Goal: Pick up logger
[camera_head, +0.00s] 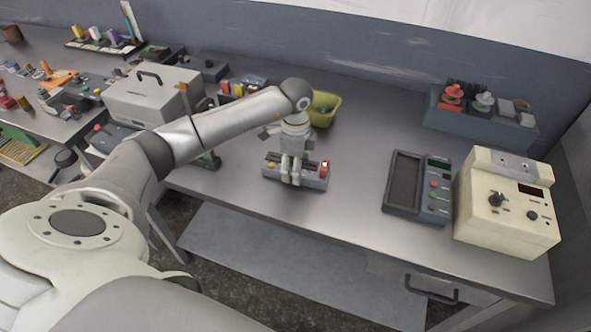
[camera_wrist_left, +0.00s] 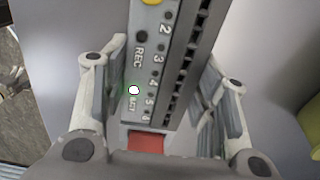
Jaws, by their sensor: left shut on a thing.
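The logger (camera_head: 312,175) is a grey box with a yellow button at its left end and a red part at its right end. In the head view it is at the middle of the metal table. My left gripper (camera_head: 291,181) comes down over its middle and is shut on it. In the left wrist view the logger (camera_wrist_left: 165,65) shows its numbered ports, "REC" and "BATT" labels, a lit spot and a red block, between the fingers of my left gripper (camera_wrist_left: 160,100). Whether it touches the table is hard to tell. My right gripper is not in view.
A yellow-green bin (camera_head: 323,108) stands just behind my gripper. A dark tray device (camera_head: 405,183) and a cream instrument box (camera_head: 507,205) are on the right. A grey rack (camera_head: 480,120) is at the back right. A grey case (camera_head: 152,95) and several small items crowd the left. Table (camera_head: 352,215) is clear between.

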